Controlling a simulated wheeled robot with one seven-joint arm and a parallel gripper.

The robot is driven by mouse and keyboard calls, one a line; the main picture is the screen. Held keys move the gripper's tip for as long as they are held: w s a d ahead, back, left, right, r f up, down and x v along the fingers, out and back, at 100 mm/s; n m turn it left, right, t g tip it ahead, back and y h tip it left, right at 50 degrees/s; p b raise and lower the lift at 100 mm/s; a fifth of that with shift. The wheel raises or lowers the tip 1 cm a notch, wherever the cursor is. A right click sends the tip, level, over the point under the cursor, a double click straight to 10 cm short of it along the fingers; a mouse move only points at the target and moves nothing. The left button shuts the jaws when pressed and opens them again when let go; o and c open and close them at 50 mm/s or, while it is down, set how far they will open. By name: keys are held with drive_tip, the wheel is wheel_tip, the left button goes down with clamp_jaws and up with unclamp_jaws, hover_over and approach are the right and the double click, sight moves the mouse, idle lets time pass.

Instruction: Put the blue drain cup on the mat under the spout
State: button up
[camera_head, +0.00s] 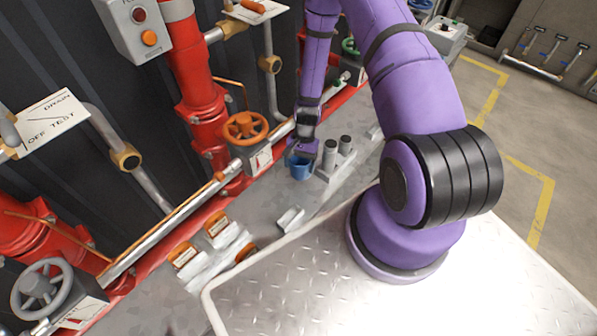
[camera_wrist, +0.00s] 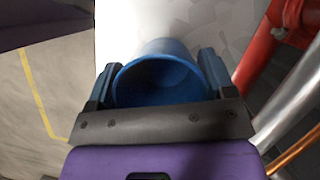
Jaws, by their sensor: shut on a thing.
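The blue drain cup (camera_head: 300,168) is in my gripper (camera_head: 301,152), near the middle of the head view. In the wrist view the cup (camera_wrist: 160,80) sits between the two fingers of my gripper (camera_wrist: 160,85), which are shut on it, one finger at each side. Its open rim faces the wrist camera. A pale grey surface shows behind the cup in the wrist view; I cannot tell whether the cup touches it. I cannot make out the mat or the spout for certain in either view.
Grey cylinders (camera_head: 337,152) stand in a holder just right of the cup. An orange handwheel (camera_head: 245,128) and red pipes (camera_head: 190,75) are to the left. Orange-and-white labelled items (camera_head: 218,228) and a small tray (camera_head: 290,219) lie nearer on the grey surface.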

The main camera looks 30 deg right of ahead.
sight(300, 172)
drive_tip(key=shift+f, duration=2.2)
drive_tip(key=o, duration=0.7)
drive_tip(key=shift+f, duration=0.1)
